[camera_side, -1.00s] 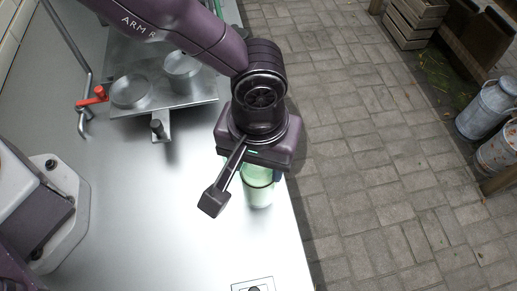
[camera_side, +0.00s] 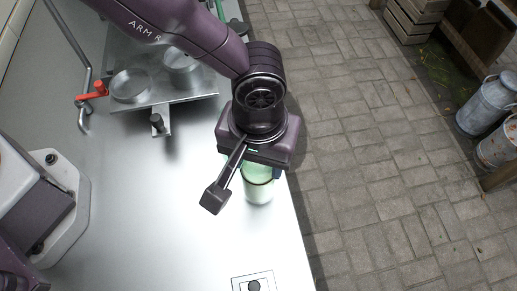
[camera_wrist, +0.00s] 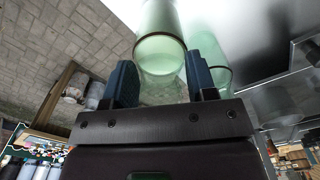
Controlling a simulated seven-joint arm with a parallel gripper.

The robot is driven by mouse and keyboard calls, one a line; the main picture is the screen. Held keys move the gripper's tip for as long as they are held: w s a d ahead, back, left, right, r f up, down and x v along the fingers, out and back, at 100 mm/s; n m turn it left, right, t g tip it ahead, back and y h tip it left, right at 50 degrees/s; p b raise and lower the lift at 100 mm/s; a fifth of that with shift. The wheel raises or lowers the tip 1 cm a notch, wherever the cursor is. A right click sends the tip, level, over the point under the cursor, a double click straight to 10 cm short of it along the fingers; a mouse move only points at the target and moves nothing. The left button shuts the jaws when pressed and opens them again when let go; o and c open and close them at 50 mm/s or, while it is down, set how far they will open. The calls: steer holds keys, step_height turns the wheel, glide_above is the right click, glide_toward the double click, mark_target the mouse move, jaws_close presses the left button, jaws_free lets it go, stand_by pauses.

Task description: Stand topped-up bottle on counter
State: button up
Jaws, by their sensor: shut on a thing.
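The bottle (camera_side: 257,190) is pale green and see-through, with a darker ring around it. It is under my gripper (camera_side: 255,166), close to the counter's right edge in the side view. My gripper's body and arm hide its upper part there. In the wrist view the bottle (camera_wrist: 160,53) sits between the two blue fingers of my gripper (camera_wrist: 161,82), which are shut on it. The counter (camera_side: 170,220) is bright, smooth metal. I cannot tell whether the bottle's base touches it.
A metal stand (camera_side: 190,92) with round cups is at the back left, beside a red-handled pipe (camera_side: 97,90). A white machine (camera_side: 60,205) stands at the left. A square plate with a dark knob (camera_side: 253,284) is at the front. The counter's middle is clear. Paving lies beyond the right edge.

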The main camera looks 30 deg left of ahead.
steer(key=shift+f, duration=0.15)
steer(key=shift+f, duration=0.45)
stand_by(0.7)
steer(key=shift+f, duration=0.2)
stand_by(0.4)
steer(key=o, duration=1.3)
steer(key=shift+c, duration=0.2)
steer(key=shift+c, duration=1)
